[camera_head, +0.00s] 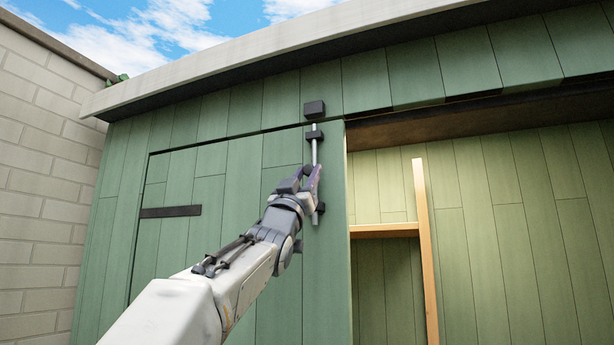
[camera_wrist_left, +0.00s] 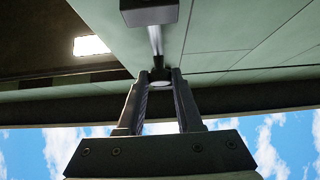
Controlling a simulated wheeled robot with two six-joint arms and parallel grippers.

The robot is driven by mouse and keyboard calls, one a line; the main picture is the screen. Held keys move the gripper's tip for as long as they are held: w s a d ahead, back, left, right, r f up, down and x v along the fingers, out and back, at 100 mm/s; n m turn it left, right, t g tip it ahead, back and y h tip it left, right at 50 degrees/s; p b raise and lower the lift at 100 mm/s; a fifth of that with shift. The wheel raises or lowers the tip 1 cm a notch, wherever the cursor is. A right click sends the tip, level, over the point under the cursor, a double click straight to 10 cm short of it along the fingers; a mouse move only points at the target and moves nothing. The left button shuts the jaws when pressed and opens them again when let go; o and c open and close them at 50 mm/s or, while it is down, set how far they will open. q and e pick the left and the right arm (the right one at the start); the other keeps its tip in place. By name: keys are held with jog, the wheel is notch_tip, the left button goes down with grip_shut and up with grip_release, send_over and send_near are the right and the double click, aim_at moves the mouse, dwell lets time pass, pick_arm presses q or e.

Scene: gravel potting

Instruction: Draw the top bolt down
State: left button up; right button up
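The top bolt (camera_head: 314,152) is a silver vertical rod at the right edge of the green door (camera_head: 240,205). It runs through dark guides (camera_head: 314,135) below a dark block (camera_head: 314,109) on the frame above the door. My left gripper (camera_head: 308,172) is at the bolt between the upper guide and the lower guide (camera_head: 320,207). In the left wrist view, the rod (camera_wrist_left: 155,42) leads to a pale round part (camera_wrist_left: 161,85) between my left fingertips (camera_wrist_left: 160,77). I see no clear gap beside it, but whether the fingers grip it is too small to tell. My right gripper is not in view.
A dark hinge strap (camera_head: 170,211) crosses the door's left side. Right of the door is an open bay with a wooden upright (camera_head: 426,250). The pale roof edge (camera_head: 270,50) overhangs above. A block wall (camera_head: 40,180) stands at left.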

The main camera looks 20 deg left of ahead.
pick_arm(q)
jog(key=o, duration=0.4)
jog(key=shift+w+f, duration=0.3)
jog(key=shift+f, duration=0.05)
jog(key=shift+s+r, duration=0.1)
jog(key=b+v, duration=0.8)
jog(key=v, duration=0.2)
jog(key=shift+s, duration=0.2)
